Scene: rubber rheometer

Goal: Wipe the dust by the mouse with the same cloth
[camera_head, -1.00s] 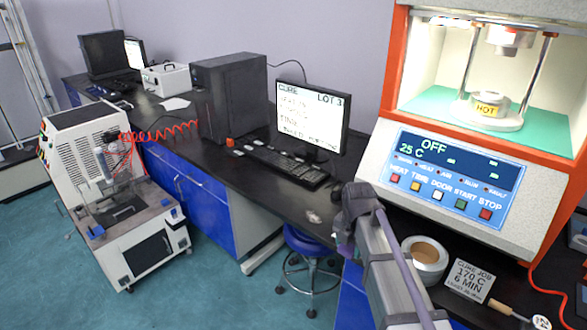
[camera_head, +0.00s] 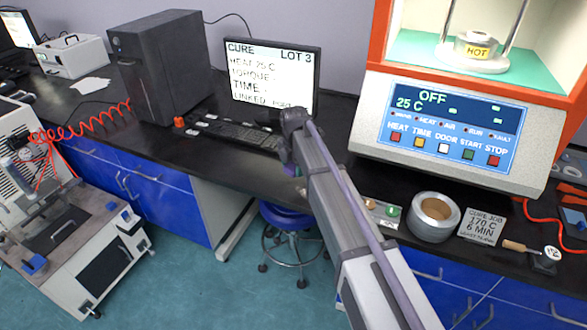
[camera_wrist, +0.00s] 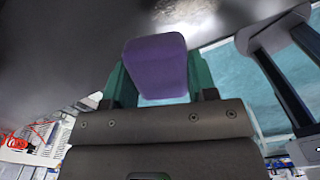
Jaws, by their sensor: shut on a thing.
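My gripper (camera_wrist: 158,82) is shut on a purple cloth (camera_wrist: 156,60), a thick folded pad between its teal fingers in the wrist view. A pale, speckled dust patch (camera_wrist: 183,10) lies on the black bench at the top of that view, just beyond the cloth. I see a gap between them in the picture, but cannot tell whether the cloth touches the bench. In the head view my gripper (camera_head: 293,170) is small and mostly hidden by my arm, near the keyboard's right end. The dust and the mouse cannot be made out there.
The keyboard (camera_head: 240,133) and monitor (camera_head: 272,75) stand behind my arm. A blue stool (camera_head: 290,218) stands below the bench's front edge.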

